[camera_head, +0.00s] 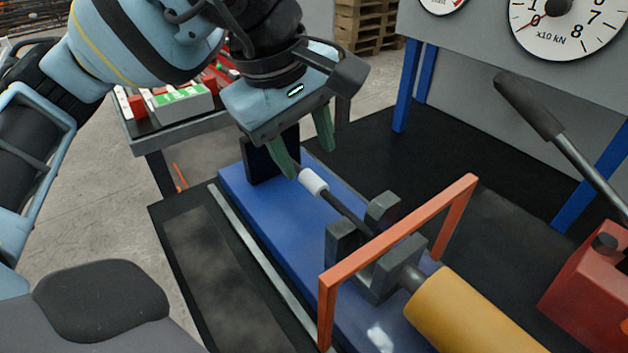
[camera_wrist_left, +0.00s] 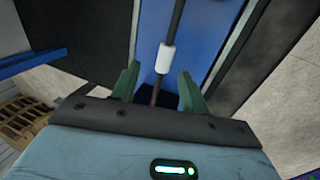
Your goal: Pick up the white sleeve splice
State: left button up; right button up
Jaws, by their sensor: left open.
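The white sleeve splice (camera_head: 313,183) is a short white cylinder on a thin dark bar above the blue bed of the press. It also shows in the left wrist view (camera_wrist_left: 165,58), on the dark bar, beyond the fingertips and roughly centred between them. My left gripper (camera_head: 307,164) is open, with its green fingers pointing down just above and behind the sleeve. In the left wrist view the open gripper (camera_wrist_left: 157,80) has a finger on each side of the bar's line, with nothing held. My right gripper is not in view.
Dark grey clamp blocks (camera_head: 382,208) hold the bar. An orange frame (camera_head: 398,235) and a yellow cylinder (camera_head: 465,315) stand nearer. A black upright plate (camera_head: 262,163) stands at the bed's far end. A red pump with a lever (camera_head: 590,290) is at right.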

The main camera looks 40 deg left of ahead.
aim_at(311, 177)
pick_arm(q)
jog(key=x, duration=0.4)
jog(key=shift+s+a+f, duration=0.1)
jog(key=shift+s, duration=0.25)
jog(key=shift+w+f, duration=0.2)
jog(key=shift+f, duration=0.35)
jog(key=shift+c, duration=0.4)
grip_shut()
